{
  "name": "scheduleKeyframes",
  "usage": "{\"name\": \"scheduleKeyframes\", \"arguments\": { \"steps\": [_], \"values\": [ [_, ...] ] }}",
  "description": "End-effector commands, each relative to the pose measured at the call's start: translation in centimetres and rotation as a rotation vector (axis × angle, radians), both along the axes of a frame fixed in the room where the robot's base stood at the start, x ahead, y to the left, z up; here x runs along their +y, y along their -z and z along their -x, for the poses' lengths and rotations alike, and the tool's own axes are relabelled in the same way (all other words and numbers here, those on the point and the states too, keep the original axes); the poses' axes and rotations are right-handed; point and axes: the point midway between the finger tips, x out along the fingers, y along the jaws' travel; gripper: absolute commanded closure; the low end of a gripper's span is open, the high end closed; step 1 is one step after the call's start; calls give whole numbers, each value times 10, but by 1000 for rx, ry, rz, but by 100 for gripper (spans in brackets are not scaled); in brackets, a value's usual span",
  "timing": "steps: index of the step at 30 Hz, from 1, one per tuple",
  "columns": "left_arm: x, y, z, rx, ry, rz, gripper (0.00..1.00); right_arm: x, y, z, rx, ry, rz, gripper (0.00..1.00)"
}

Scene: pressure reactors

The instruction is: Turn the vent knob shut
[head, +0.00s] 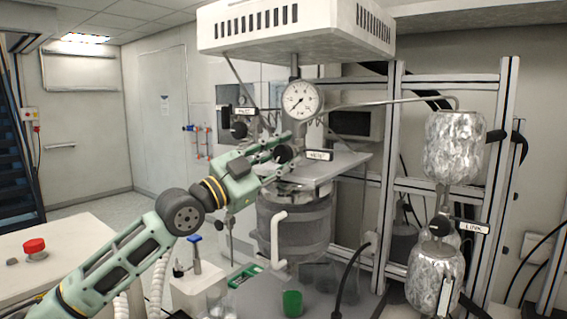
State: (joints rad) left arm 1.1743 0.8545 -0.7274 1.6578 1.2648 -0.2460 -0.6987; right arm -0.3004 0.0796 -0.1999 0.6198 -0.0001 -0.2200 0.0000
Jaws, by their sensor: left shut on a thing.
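The vent knob (283,155) is a dark round knob beside a small white label (319,155) that seems to read VENT. It sits just below the round pressure gauge (301,100), above the reactor vessel (308,222). My left gripper (287,150) reaches in from the lower left with one finger above the knob and one below. It is shut on the knob, which is partly hidden by the fingers. The knob's exact angle is hard to tell. My right gripper is not in view.
Another dark knob (238,130) is at the left, close to my left gripper. A knob labelled LINK (440,226) sits between two foil-wrapped vessels (454,148) at the right. A metal frame (391,180) stands between.

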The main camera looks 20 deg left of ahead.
Motion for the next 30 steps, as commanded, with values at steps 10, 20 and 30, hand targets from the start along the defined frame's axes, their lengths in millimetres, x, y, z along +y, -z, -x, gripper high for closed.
{"name": "scheduleKeyframes", "arguments": {
  "steps": [10, 20, 30],
  "values": [
    [-2, 9, -1, -104, 8, -304, 97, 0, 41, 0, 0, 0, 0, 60],
    [-2, 5, -2, -209, 11, -598, 97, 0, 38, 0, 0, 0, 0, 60],
    [-1, 6, -2, -294, 12, -842, 97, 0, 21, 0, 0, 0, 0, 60]
  ]
}}
